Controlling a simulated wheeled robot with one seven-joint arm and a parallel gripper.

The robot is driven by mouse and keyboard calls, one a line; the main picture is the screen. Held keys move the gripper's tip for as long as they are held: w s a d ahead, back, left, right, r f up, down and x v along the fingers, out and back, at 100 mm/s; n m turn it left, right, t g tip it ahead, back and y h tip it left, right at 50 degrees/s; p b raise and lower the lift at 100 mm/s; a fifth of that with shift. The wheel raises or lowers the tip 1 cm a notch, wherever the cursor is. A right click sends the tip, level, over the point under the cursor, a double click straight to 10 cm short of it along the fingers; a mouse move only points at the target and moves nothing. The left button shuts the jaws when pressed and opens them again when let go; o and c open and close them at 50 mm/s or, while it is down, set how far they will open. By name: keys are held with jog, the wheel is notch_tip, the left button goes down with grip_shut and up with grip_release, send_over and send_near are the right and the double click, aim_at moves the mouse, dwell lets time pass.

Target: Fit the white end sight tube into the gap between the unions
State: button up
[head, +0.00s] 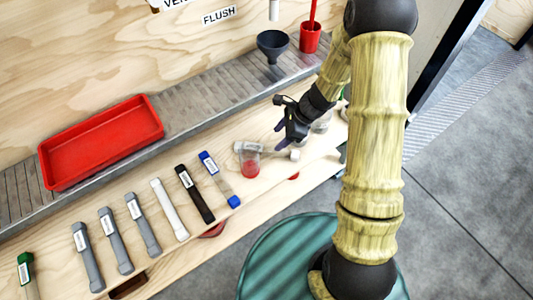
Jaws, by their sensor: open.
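My gripper (286,134) is open, its dark fingers pointing down over the right part of the wooden bench. A pale tube-like piece with a white end (295,155) lies just below the fingers and looks like the white end sight tube. The fingers appear close to it; I cannot tell whether they touch it. A clear cup with red in its bottom (250,167) stands at its left end and overlaps it in the view. Clear or grey fittings (321,124) show just right of the gripper, partly hidden by my arm. I cannot make out the unions or their gap.
On the bench lie a blue-ended clear tube (219,179), a black cartridge (194,194), a white cartridge (169,209) and several grey ones (115,240). A red tray (101,140), black funnel (272,45) and red cup (310,37) stand behind.

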aim_at(268, 149)
jog(key=shift+x, duration=1.2)
jog(key=b+x, duration=0.3)
jog(key=x, duration=0.2)
jog(key=shift+s+f+b, duration=0.15)
jog(key=shift+s+b, duration=0.05)
jog(key=shift+b, duration=0.1)
grip_shut()
